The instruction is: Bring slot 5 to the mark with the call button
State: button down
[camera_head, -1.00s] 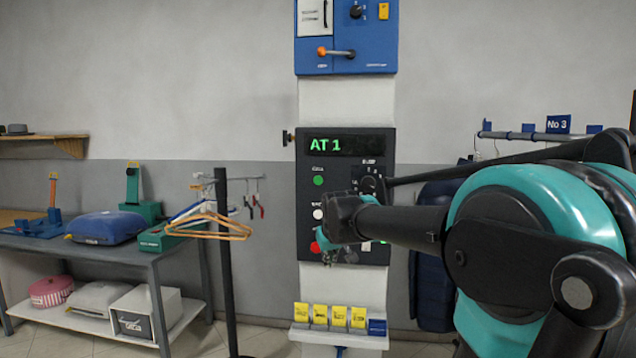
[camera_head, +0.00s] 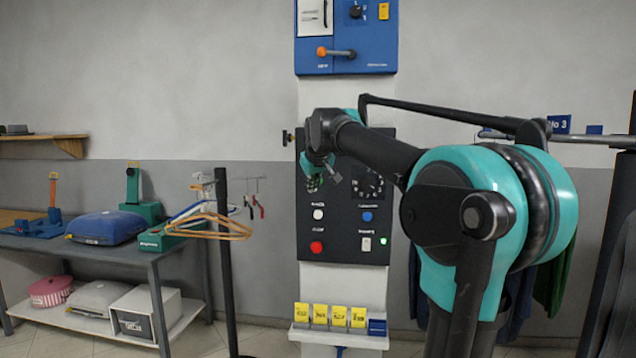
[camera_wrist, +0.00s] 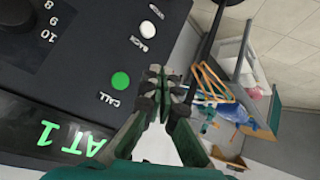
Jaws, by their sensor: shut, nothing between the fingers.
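The black control panel (camera_head: 345,250) is on the white pillar. In the wrist view its display (camera_wrist: 70,140) reads "AT 1" in green; in the head view my arm hides it. The green call button (camera_wrist: 120,81), labelled CALL, is just beside my fingertips; in the head view it is mostly behind my gripper (camera_head: 314,182). The numbered dial (camera_head: 368,183) is right of my gripper; 8, 9 and 10 show beside it in the wrist view. My gripper (camera_wrist: 163,85) is shut and empty. I cannot tell whether it touches the panel.
The panel also has a white BACK button (camera_wrist: 142,45), a red button (camera_head: 316,247), a blue button (camera_head: 367,216) and a lit green light (camera_head: 384,241). A hanger stand (camera_head: 225,260) is to the left. Yellow tags (camera_head: 320,315) sit on a ledge below. Garments (camera_head: 555,275) hang at right.

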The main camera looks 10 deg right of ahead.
jog(key=w+d, duration=0.2)
jog(key=w, duration=0.6)
jog(key=shift+w+d, duration=0.2)
jog(key=shift+d, duration=0.15)
dwell(1.3)
jog(key=shift+w+d, duration=0.1)
jog(key=shift+w, duration=0.25)
jog(key=shift+w+d, duration=0.15)
jog(key=shift+w, duration=0.3)
dwell(0.6)
jog(key=shift+s, duration=0.15)
jog(key=shift+s+a, duration=0.25)
jog(key=shift+s, duration=0.45)
jog(key=s, duration=0.1)
jog(key=s+a, duration=0.1)
jog(key=s, duration=0.2)
jog(key=shift+s+a, duration=0.3)
jog(key=shift+s, duration=0.05)
